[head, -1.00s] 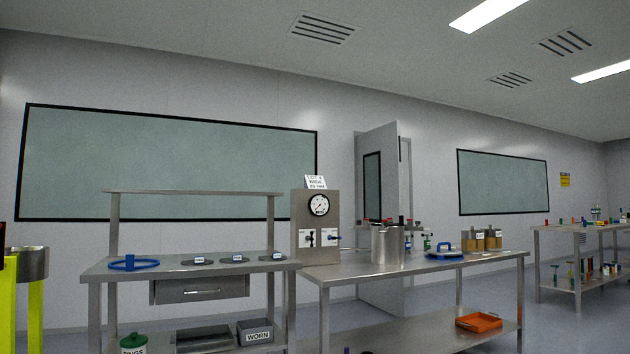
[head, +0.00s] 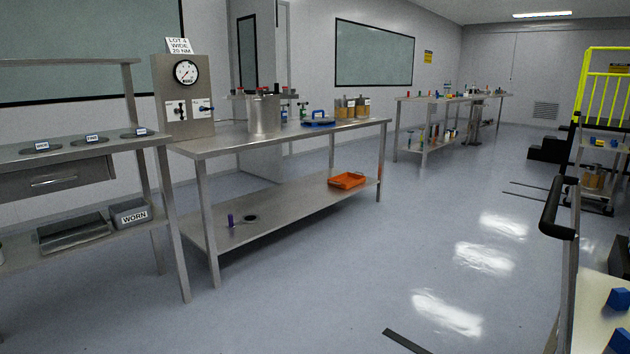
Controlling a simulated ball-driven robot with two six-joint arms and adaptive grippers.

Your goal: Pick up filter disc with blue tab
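Three flat grey discs lie in a row on the left bench (head: 20,155): a left disc (head: 42,147), a middle disc (head: 91,140) and a right disc (head: 137,132). Each carries a small white label with dark lettering, too small to read with certainty. I cannot tell which of them, if any, has a blue tab. A small dark round thing (head: 250,218) lies on the lower shelf of the middle bench, with a purple upright piece (head: 230,219) beside it. Neither of my grippers is in view.
The middle bench (head: 290,135) bears a steel pot (head: 264,114) and a gauge panel (head: 184,95). An orange tray (head: 347,180) and a WORN bin (head: 130,213) sit on lower shelves. A black-handled cart (head: 590,300) stands close at right. The centre floor is clear.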

